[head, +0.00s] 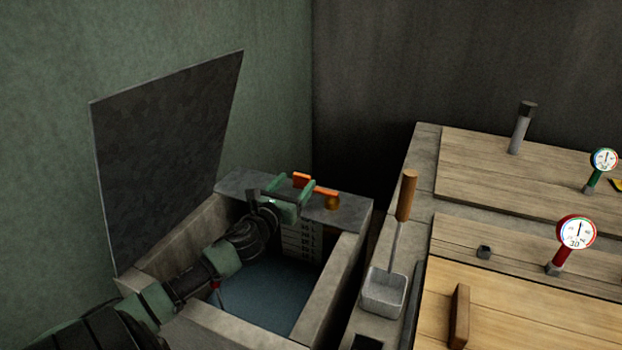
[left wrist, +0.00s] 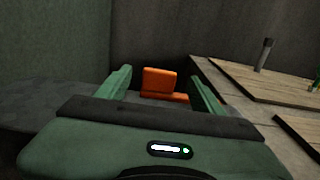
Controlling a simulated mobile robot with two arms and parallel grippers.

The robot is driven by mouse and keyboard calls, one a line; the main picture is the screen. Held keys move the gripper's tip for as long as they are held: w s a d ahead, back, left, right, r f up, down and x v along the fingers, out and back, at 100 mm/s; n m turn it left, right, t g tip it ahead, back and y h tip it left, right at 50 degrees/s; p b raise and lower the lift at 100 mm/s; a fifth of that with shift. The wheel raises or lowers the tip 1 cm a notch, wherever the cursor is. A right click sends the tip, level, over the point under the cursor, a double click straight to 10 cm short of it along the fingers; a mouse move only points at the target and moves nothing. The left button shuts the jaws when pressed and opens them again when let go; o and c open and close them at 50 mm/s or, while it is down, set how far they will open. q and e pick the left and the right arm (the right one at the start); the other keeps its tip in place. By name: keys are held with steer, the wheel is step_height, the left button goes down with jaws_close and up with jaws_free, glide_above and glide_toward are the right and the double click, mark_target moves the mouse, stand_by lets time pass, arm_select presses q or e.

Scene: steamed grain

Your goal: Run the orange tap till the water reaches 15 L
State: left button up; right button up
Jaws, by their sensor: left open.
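The orange tap (head: 326,191) is on the back ledge of an open stone tank (head: 338,285). Its orange handle also shows in the left wrist view (left wrist: 159,82), between my fingers. My left gripper (head: 297,188) is open around the handle, one finger on each side; I cannot tell whether they touch it. Bluish water (head: 280,285) lies in the tank below my arm. A pale scale plate (head: 301,241) with several litre marks is on the back inner wall. The marks are too small to read surely against the water level. My right gripper is not in view.
The tank's grey lid (head: 165,160) stands raised at the left. A wooden-handled scoop (head: 384,292) rests on the right ledge. Wooden covers (head: 520,250) with a red dial gauge (head: 576,233) and a green dial gauge (head: 604,160) fill the right.

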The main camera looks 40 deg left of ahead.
arm_select(q)
steer(key=shift+w+a+r, duration=0.1)
steer(key=shift+w+r, duration=0.1)
steer(key=shift+w, duration=0.05)
steer(key=shift+w+a, duration=0.1)
steer(key=shift+w, duration=0.25)
steer(key=shift+b+x, duration=0.3)
steer(key=shift+x, duration=2.8)
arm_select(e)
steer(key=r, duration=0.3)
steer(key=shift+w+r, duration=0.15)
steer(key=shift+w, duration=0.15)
arm_select(q)
steer(key=shift+c, duration=0.4)
jaws_close()
